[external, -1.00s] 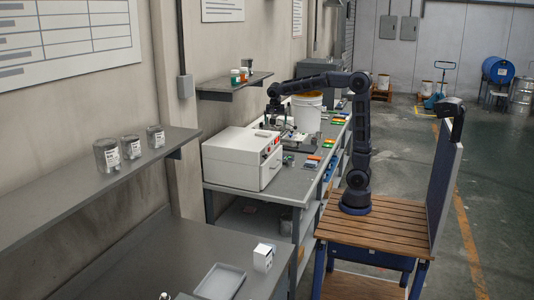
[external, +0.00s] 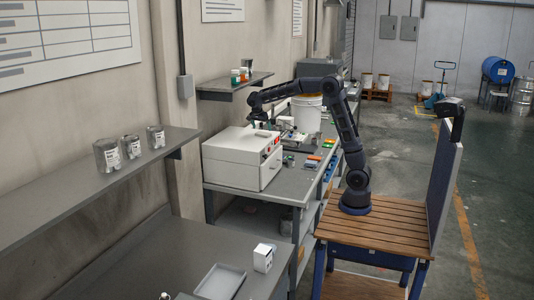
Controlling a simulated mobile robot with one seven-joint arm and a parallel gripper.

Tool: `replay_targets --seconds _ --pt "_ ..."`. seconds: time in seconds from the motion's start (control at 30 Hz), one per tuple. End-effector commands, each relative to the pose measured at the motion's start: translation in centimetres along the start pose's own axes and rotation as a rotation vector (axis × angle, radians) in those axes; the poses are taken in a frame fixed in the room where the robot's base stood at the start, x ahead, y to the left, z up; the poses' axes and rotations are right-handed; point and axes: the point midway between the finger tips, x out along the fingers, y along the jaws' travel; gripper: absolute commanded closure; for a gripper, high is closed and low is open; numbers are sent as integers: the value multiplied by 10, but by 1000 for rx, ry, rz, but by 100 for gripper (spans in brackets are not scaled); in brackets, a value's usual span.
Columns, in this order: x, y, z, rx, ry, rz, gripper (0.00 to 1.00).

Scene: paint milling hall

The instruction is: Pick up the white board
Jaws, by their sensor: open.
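I cannot make out for sure which thing is the white board; a small piece lies on top of the white box-shaped machine (external: 240,160), but it is too small to tell. My gripper (external: 257,125) is above the back right part of that machine's top, pointing down. It is open, and I see nothing held in it. The fingertips are tiny here, so I cannot tell whether they touch anything.
A white bucket (external: 306,116) stands on the grey bench behind my gripper. Small coloured parts (external: 313,159) lie along the bench's right side. A wall shelf (external: 236,86) with small jars hangs above. The near grey table holds a grey tray (external: 220,282) and a white carton (external: 263,258).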

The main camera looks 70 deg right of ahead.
Motion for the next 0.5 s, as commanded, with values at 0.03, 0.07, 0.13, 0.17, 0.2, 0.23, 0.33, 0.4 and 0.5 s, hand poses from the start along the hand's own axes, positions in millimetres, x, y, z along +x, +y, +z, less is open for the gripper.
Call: replay_targets --seconds 0.03,0.07,0.13,0.17,0.2,0.23,0.33,0.4,0.5 --pt "5 0 0 0 0 1 0" --pt "8 0 0 0 0 1 0" --pt "17 -1 1 -1 0 3 0" --pt "21 -1 2 -1 0 3 0" --pt "26 -2 3 -2 -1 2 0" --pt "31 -2 3 -2 0 2 0" --pt "43 -2 2 -2 0 2 0" --pt "47 -2 2 -2 0 1 0" --pt "48 -2 2 -2 0 0 0"
